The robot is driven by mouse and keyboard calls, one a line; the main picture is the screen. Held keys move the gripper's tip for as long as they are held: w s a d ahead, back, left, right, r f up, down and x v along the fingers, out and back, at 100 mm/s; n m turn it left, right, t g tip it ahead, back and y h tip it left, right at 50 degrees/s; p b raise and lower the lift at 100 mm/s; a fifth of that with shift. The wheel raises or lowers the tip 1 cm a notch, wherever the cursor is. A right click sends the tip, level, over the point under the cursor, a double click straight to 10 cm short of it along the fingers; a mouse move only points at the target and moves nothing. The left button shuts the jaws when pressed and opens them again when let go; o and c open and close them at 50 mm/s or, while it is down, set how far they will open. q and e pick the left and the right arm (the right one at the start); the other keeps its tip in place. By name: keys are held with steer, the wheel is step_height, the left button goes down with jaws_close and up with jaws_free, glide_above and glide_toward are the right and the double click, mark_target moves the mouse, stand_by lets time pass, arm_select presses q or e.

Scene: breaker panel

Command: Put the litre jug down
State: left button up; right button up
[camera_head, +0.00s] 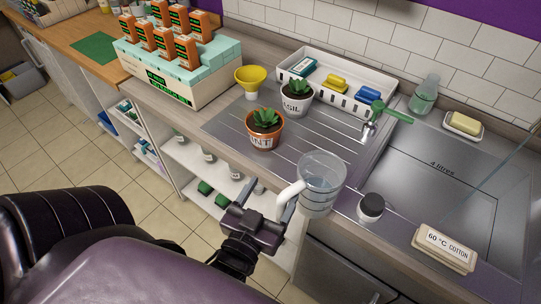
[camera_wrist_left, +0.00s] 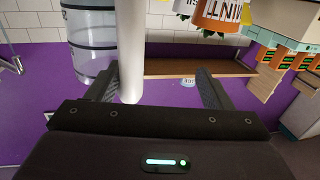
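The clear litre jug (camera_head: 325,172) with a white handle appears upright at the front edge of the steel draining board (camera_head: 215,127). In the left wrist view, which is upside down, the jug (camera_wrist_left: 90,38) is at the upper left. My left gripper (camera_head: 266,203) is at the jug's handle side, in front of the counter. In the left wrist view its fingers (camera_wrist_left: 158,85) are wide apart. The white handle (camera_wrist_left: 131,50) passes between them, nearer the picture-left finger, with a clear gap to the other. The jug's base contact is hard to see. My right gripper is not in view.
Potted plants labelled MINT (camera_head: 264,130) and BASIL (camera_head: 297,98) and a yellow funnel (camera_head: 251,80) stand behind the jug.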

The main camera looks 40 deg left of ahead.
arm_select(q)
steer(key=shift+r, duration=0.1)
jaws_close()
stand_by(0.4)
